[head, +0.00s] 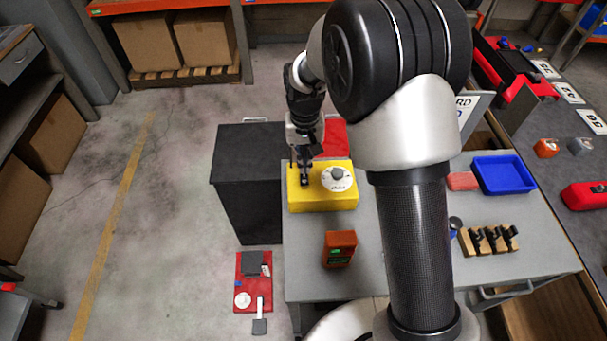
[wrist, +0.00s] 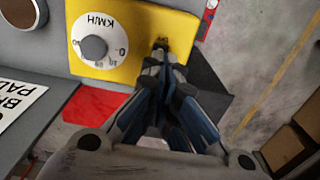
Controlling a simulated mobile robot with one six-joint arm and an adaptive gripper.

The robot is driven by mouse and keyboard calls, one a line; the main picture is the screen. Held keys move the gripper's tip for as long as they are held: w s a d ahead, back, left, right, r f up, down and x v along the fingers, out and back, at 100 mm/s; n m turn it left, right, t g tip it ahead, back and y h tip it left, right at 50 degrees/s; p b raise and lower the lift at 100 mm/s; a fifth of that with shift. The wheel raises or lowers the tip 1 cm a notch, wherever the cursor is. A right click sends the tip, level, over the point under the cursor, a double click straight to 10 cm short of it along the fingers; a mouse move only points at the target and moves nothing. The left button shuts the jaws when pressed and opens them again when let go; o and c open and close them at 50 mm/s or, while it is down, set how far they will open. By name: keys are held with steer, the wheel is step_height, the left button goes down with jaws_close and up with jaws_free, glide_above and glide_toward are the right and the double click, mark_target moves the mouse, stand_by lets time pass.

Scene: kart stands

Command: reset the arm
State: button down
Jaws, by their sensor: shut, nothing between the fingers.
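My arm reaches over the grey table from its near side. My gripper (head: 304,180) is shut and empty, with its fingertips at the left part of a yellow box (head: 322,201). The box has a white dial marked KM/H with a grey knob (head: 337,174). In the wrist view the shut fingers (wrist: 162,52) point at a small dark part on the yellow face (wrist: 130,20), beside the dial (wrist: 93,47). The fingertips cover most of that part, and I cannot tell whether they touch it.
A black cabinet (head: 245,175) stands left of the table. On the table (head: 400,285) are an orange box (head: 340,249), a blue tray (head: 525,180) and a wooden rack (head: 488,240). A red board (head: 246,297) is at the lower left. The floor further left is open.

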stand_by(0.4)
steer(key=s+d+r+t+b, duration=0.1)
steer(key=s+d+r, duration=0.2)
steer(key=s+r, duration=0.4)
steer(key=s+d+r+t, duration=0.1)
steer(key=s+d+r, duration=0.25)
steer(key=r, duration=0.55)
steer(key=s+d+r+t, duration=0.1)
steer(key=s+d, duration=0.1)
steer(key=s, duration=0.6)
steer(key=s+d+r+t+b, duration=0.1)
steer(key=s+d, duration=0.1)
steer(key=s, duration=0.7)
steer(key=shift+s+r+t, duration=0.25)
steer(key=shift+r+t, duration=0.05)
steer(key=shift+w, duration=0.1)
